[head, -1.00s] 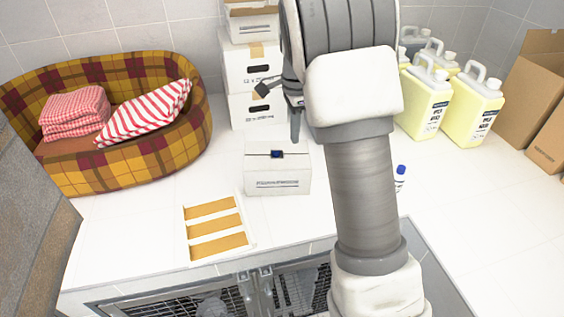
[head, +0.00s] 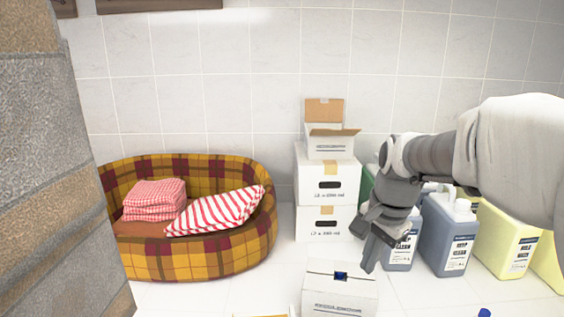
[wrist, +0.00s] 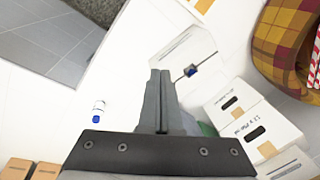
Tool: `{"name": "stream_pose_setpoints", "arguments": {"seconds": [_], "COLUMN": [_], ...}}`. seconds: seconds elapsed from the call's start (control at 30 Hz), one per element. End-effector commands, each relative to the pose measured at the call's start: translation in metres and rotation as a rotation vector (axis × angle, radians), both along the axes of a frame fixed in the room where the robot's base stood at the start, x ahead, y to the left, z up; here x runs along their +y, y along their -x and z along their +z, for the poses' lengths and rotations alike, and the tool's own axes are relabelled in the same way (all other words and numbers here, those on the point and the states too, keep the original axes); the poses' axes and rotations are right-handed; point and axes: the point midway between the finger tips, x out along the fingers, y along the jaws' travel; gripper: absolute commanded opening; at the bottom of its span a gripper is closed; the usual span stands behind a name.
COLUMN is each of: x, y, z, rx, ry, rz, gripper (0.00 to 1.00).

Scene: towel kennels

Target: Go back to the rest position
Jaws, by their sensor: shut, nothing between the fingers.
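My gripper (head: 368,264) is shut and empty in the head view. I cannot tell the exact gap between fingers and box. My arm comes in from the right of the head view.
A plaid pet bed (head: 180,262) holds folded and striped red-and-white towels at the left. White cartons (head: 325,222) are stacked behind, with an open box on top. Grey and yellow jugs (head: 446,240) stand at the right. A stone-like pillar (head: 55,170) edges the left.

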Motion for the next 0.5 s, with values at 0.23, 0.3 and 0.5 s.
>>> {"name": "stream_pose_setpoints", "arguments": {"seconds": [0.23,0.3,0.5], "x": [0.013,0.016,0.023], "y": [0.066,0.084,0.133], "z": [0.013,0.014,0.005], "rx": [-0.124,-0.157,-0.239], "ry": [0.076,0.108,0.221], "rz": [0.311,0.397,0.639], "gripper": [0.0,0.0,0.0]}}
